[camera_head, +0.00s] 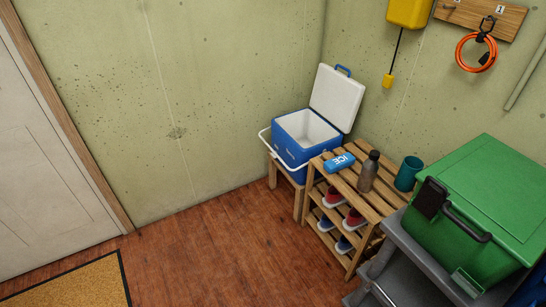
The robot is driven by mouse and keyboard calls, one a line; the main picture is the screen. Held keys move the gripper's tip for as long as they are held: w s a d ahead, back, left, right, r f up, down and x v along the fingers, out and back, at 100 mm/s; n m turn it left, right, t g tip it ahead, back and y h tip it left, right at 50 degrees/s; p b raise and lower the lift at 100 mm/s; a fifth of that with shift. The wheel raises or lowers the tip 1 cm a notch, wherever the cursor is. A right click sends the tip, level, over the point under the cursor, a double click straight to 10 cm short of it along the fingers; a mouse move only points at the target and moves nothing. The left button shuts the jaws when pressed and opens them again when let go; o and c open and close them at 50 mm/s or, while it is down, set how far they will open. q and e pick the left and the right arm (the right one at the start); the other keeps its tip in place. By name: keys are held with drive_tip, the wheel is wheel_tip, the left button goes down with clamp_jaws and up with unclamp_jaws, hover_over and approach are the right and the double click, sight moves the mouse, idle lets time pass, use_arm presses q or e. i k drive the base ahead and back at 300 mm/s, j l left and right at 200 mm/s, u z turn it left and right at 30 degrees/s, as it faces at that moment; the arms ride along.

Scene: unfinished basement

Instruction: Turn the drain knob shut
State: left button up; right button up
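A blue and white cooler (290,160) stands on a small wooden stand (298,190) in the corner. Its white lid (337,97) is open and tipped back, and the white inside looks empty. Its white carry handle (272,152) hangs at the front left. I cannot make out a drain knob on the cooler or anywhere else in this view. Neither of my grippers is in view.
A slatted shoe rack (385,203) beside the cooler carries a blue ICE pack (339,162), a dark bottle (368,172) and a teal cup (408,173). A green lidded bin (490,190) is at right. The wooden floor (215,235) in front is clear; a doormat (80,284) lies left.

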sight(299, 135)
drive_tip(key=i+j, duration=0.15)
drive_tip(key=j, duration=0.15)
drive_tip(key=i+j+z, duration=0.1)
drive_tip(key=j, duration=0.25)
drive_tip(key=i+j+z, duration=0.1)
drive_tip(key=i+j, duration=0.3)
drive_tip(key=j, duration=0.25)
